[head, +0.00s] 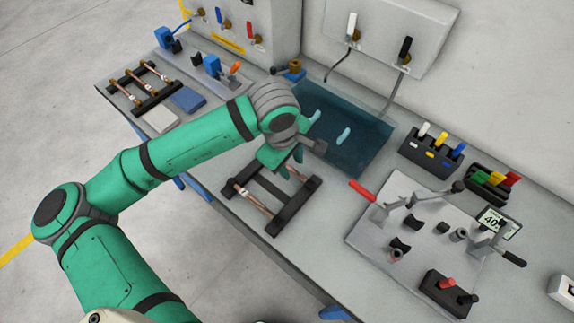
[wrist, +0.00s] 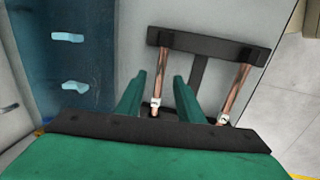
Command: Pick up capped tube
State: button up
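Two copper tubes lie across a black rack (head: 292,207), which also shows in the wrist view (wrist: 215,46). One tube (head: 257,203) is in plain view in the head view and appears at right in the wrist view (wrist: 236,92). The other tube (wrist: 164,72) lies under my gripper, its near part between the fingers in the picture; it is mostly hidden in the head view. Each tube has a white band near a brass-coloured end. I cannot tell which end is capped. My gripper (wrist: 158,79) is open, its green fingers apart on either side of that tube, seemingly not touching it.
A blue translucent mat (head: 365,150) with two pale blue pieces lies behind the rack. A second rack (head: 150,98) with several tubes stands at far left. A grey plate (head: 425,235) with clamps and a red handle (head: 362,190) is at right.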

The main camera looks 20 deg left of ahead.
jog(key=shift+w+d+f, duration=0.1)
jog(key=shift+w+f, duration=0.1)
jog(key=shift+f, duration=0.8)
grip_shut()
jog(key=shift+s, duration=0.1)
jog(key=shift+r, duration=0.1)
